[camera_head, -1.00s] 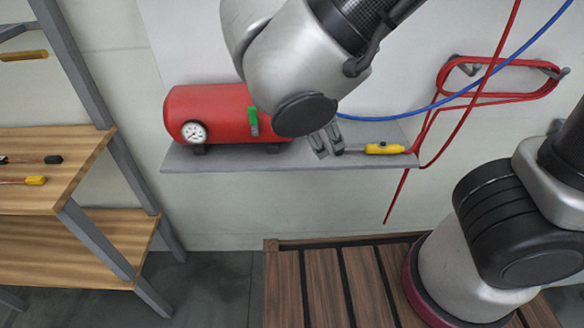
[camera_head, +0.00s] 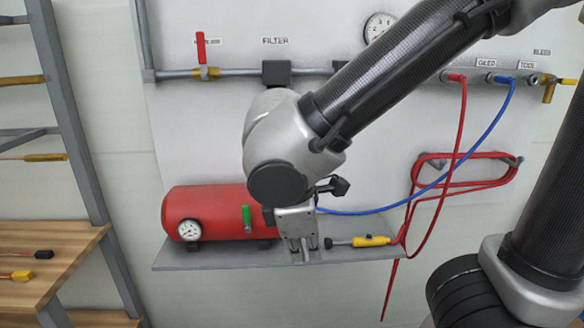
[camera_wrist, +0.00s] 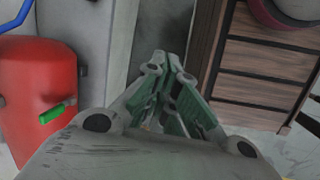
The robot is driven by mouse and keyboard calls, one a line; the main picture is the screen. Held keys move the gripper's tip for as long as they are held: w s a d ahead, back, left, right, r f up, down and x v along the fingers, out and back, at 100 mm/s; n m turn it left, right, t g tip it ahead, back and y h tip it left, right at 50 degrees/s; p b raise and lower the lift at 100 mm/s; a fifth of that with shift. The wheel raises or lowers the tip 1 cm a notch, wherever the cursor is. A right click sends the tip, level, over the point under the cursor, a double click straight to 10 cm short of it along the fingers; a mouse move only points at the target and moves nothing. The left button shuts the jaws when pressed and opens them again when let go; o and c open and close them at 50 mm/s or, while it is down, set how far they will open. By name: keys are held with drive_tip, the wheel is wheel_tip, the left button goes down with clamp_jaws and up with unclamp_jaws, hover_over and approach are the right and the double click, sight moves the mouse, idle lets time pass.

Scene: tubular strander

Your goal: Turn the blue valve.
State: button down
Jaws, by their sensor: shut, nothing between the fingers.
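I cannot make out a blue valve in the head view. The red tank (camera_head: 205,213) sits on the grey shelf (camera_head: 205,258) with a green handle (camera_head: 246,219); the handle also shows in the wrist view (camera_wrist: 51,115). My gripper (camera_head: 303,256) points down in front of the shelf, right of the tank; in the wrist view its fingertips (camera_wrist: 168,62) are together and empty.
A pipe with a red-handled valve (camera_head: 203,58) runs along the wall panel. A yellow valve (camera_head: 549,88) is at upper right. A yellow-bodied tool (camera_head: 370,241) lies on the shelf right of my gripper. Red (camera_head: 470,183) and blue hoses (camera_head: 478,145) hang close by.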

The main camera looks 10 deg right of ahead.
drive_tip(key=w+a+m+y, duration=0.3)
drive_tip(key=a+m+y, duration=0.5)
drive_tip(key=a, duration=1.1)
drive_tip(key=w+a+r+m+t+y, duration=0.35)
drive_tip(key=w+r+m+t, duration=0.25)
drive_tip(key=w, duration=0.2)
drive_tip(key=w+d+r+m+t+h, duration=0.3)
drive_tip(key=w+d+r+m+t, duration=0.1)
drive_tip(key=w+d+m+t, duration=0.3)
drive_tip(key=d+r+m+t+h, duration=0.2)
drive_tip(key=d+r+m+h, duration=0.1)
drive_tip(key=d+m+h, duration=0.4)
drive_tip(key=d+r+m+t+h, duration=0.1)
drive_tip(key=d+r+m+h, duration=0.1)
drive_tip(key=d+m+h, duration=0.5)
drive_tip(key=w+d+r+n, duration=0.2)
drive_tip(key=w+d, duration=0.3)
drive_tip(key=w, duration=0.4)
drive_tip(key=shift+w+a+f, duration=0.1)
drive_tip(key=shift+a+f, duration=0.4)
drive_tip(key=shift+a, duration=0.35)
drive_tip(key=shift+a+f, duration=0.5)
drive_tip(key=shift+a, duration=0.3)
